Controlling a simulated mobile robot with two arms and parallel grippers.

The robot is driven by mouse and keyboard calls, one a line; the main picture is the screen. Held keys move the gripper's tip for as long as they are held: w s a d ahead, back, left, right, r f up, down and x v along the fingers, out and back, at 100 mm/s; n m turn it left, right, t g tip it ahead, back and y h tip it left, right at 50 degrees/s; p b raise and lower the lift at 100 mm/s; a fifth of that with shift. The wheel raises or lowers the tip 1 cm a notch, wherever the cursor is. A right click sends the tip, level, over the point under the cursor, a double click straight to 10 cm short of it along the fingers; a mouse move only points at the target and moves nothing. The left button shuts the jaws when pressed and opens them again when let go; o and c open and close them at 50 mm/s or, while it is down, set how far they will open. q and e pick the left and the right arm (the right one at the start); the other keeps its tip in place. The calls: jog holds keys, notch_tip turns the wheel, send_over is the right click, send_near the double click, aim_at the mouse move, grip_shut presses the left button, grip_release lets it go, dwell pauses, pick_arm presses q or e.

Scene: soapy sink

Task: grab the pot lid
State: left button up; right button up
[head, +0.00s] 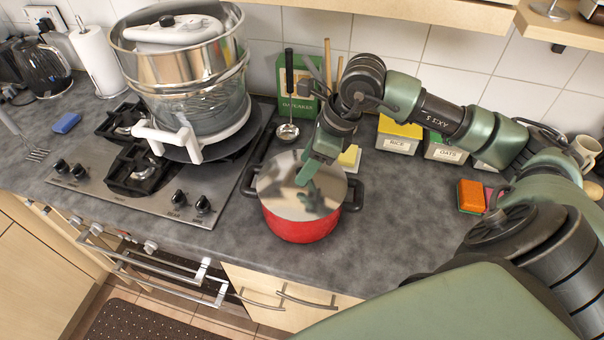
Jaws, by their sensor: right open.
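The pot lid (275,190) is a round, shiny metal disc lying on a red pot (300,228) with dark side handles. The pot stands on the grey worktop, just right of the hob. My right gripper (307,178) reaches down from above and behind, over the middle of the lid. Its jaws are open, and its reflection shows in the lid. The gripper hides the lid's centre, so I cannot tell whether it touches a knob there. My left gripper is out of view.
A stack of metal bowls and pans (190,70) stands on the hob (150,190) at left. Behind the pot are a green box (297,108), a ladle (288,130) and labelled tins (397,142). Sponges (471,196) lie at right.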

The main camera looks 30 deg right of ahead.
jog(key=shift+w+a+f, duration=0.15)
jog(key=shift+a+f, duration=0.05)
jog(key=shift+f, duration=0.35)
grip_shut()
jog(key=shift+r, duration=0.1)
dwell(0.9)
